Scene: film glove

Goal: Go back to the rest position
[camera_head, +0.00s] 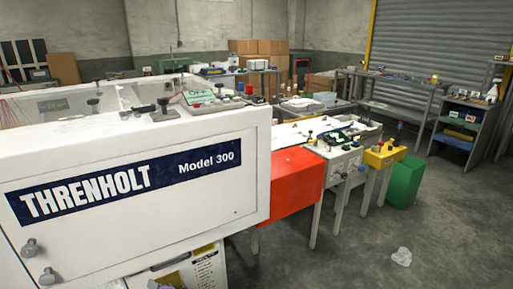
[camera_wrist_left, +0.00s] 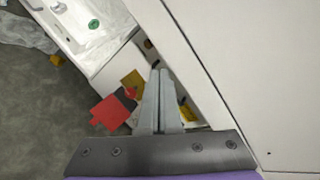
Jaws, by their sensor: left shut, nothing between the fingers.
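My left gripper (camera_wrist_left: 160,72) shows in the left wrist view, its two grey fingers together and nothing between them. It is beside a large white panel that fills the right of that view. Below the fingertips are a red piece and small yellow parts, partly hidden by the fingers. I cannot make out either gripper in the head view. A white machine (camera_head: 120,190) marked "THRENHOLT Model 300" fills the left of the head view.
A red box (camera_head: 297,176), a yellow box (camera_head: 384,155) and a green bin (camera_head: 405,182) line the machine's far end. Crumpled clear film (camera_head: 401,257) lies on the grey floor. Workbenches and a shelf (camera_head: 465,130) stand at the back. Floor at the right front is mostly clear.

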